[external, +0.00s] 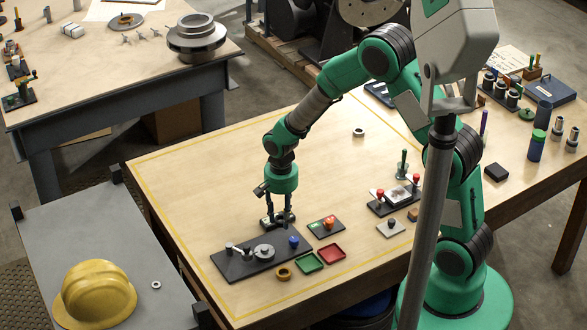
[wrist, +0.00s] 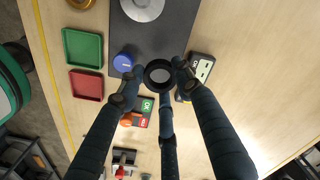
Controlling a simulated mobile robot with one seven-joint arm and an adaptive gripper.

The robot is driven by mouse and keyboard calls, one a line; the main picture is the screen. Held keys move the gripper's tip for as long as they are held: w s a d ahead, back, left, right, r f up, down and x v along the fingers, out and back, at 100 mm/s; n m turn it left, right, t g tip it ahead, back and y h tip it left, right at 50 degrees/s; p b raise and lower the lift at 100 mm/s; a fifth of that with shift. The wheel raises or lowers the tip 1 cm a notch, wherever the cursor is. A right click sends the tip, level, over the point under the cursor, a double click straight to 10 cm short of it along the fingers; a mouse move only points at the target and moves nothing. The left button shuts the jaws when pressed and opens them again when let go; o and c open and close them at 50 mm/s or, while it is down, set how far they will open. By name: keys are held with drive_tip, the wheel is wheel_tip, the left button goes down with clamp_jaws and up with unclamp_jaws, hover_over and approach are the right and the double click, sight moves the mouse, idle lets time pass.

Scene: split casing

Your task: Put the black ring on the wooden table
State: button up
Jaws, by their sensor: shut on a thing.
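My gripper (external: 277,222) is low over the wooden table (external: 205,180), near the back edge of a dark base plate. In the wrist view my gripper (wrist: 160,78) is shut on the black ring (wrist: 149,82), which sits between the fingertips with its hole facing the camera. The ring is too small to make out clearly in the external view. I cannot tell the exact gap between the ring and the surface below. The wooden table also shows in the wrist view (wrist: 255,85), with bare wood to the right.
A dark base plate (external: 232,266) with a metal disc and blue knob is close by. A green tray (external: 309,262), a red tray (external: 331,253), a brass ring (external: 283,273) and a button panel (external: 326,228) are nearby. A socket block (wrist: 202,68) is beside my fingers.

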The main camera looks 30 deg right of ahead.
drive_tip(key=w+d+m, duration=0.1)
drive_tip(key=w+d, duration=0.2)
drive_tip(key=w+d+m, duration=0.1)
drive_tip(key=w+d, duration=0.2)
drive_tip(key=d, duration=0.1)
drive_tip(key=w+d+m+p, duration=0.1)
drive_tip(key=w+d, duration=0.3)
drive_tip(key=shift+f, duration=0.2)
drive_tip(key=w+d+m, duration=0.1)
drive_tip(key=w+d, duration=0.1)
drive_tip(key=d, duration=0.3)
drive_tip(key=w+d+f+m+p, duration=0.1)
drive_tip(key=w+d, duration=0.2)
drive_tip(key=d, duration=0.2)
drive_tip(key=w+d+m, duration=0.1)
drive_tip(key=w+d, duration=0.1)
drive_tip(key=d, duration=0.3)
drive_tip(key=shift+w+d+f+m, duration=0.15)
drive_tip(key=shift+w+d+m, duration=0.15)
drive_tip(key=p, duration=0.1)
hover_over(302, 157)
drive_tip(key=shift+w+f, duration=0.15)
drive_tip(key=shift+f, duration=0.6)
drive_tip(key=shift+f, duration=1.75)
drive_tip(key=shift+f, duration=0.2)
